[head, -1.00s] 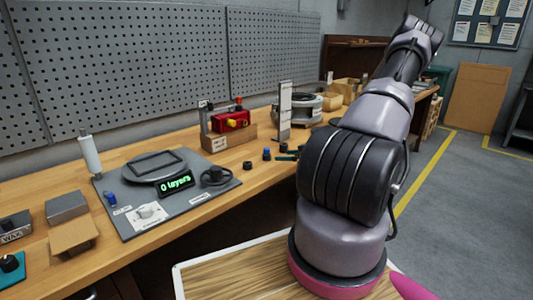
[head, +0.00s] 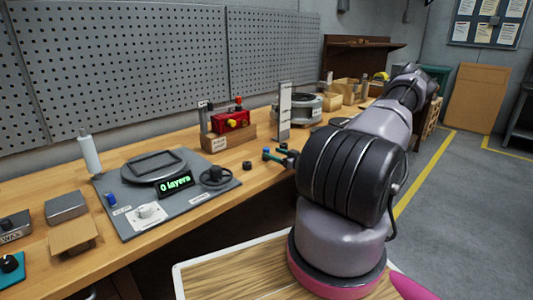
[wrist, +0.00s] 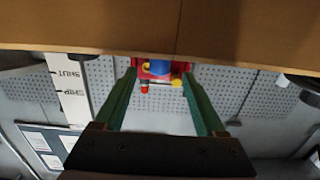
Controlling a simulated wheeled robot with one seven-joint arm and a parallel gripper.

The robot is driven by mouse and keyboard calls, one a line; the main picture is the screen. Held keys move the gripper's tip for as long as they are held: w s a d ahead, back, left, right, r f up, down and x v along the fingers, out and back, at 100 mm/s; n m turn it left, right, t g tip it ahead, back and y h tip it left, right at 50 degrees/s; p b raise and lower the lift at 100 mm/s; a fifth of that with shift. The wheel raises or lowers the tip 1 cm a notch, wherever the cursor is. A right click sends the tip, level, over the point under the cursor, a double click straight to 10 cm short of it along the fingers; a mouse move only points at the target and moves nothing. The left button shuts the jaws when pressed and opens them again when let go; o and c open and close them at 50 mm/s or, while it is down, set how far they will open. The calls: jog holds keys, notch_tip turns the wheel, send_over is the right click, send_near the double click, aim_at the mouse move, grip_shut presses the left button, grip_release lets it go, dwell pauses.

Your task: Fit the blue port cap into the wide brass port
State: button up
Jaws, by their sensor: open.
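The blue port cap (head: 267,151) stands on the bench in front of the red valve actuator (head: 233,121). In the wrist view the blue cap (wrist: 158,68) shows between the tips of my green fingers, with gaps on both sides. My gripper (wrist: 160,80) is open and empty; its fingertips also show at the cap in the head view (head: 274,156). The actuator (wrist: 151,75) is behind the cap, upside down in this view. It has yellow brass-coloured fittings (head: 233,123) and a red knob (head: 239,101). I cannot tell which fitting is the wide port.
A black cap (head: 247,165) stands left of the blue cap. A tall white sign (head: 284,112) stands close behind the gripper. A grey mat (head: 135,222) carries a turntable and display to the left. The bench front between mat and cap is fairly clear.

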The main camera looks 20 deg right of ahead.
jog(key=x, duration=0.3)
jog(key=shift+w+a+f, duration=0.1)
jog(key=shift+w+f, duration=0.05)
jog(key=shift+w, duration=0.25)
grip_shut()
